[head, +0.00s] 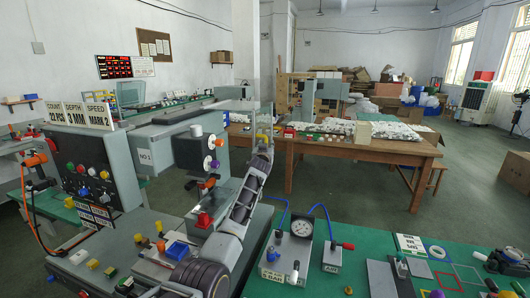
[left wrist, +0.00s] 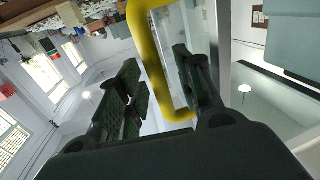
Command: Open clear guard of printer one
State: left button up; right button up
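Printer one (head: 145,190) is the grey machine at the left, with a "NO.1" label and a control panel. A yellow handle (head: 262,137) shows at its right side. The clear guard is hard to make out; a see-through panel with a pale edge (left wrist: 221,45) shows beside the handle in the left wrist view. My left gripper (head: 265,126) is raised at the handle. In the left wrist view, the yellow handle (left wrist: 157,60) runs between the two fingers of my left gripper (left wrist: 160,85). The fingers stand apart, with gaps beside the handle. My right gripper is not seen.
A green bench (head: 340,275) in front holds a round gauge (head: 302,228), a small lever box (head: 332,256) and several small parts. A wooden table (head: 350,148) stands behind. Open floor (head: 480,205) lies at the right.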

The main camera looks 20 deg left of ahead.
pick_arm(q)
jog(key=shift+s, duration=0.15)
jog(key=s+d, duration=0.2)
jog(key=s, duration=0.9)
jog(key=shift+s, duration=0.25)
dwell(0.8)
dwell(0.4)
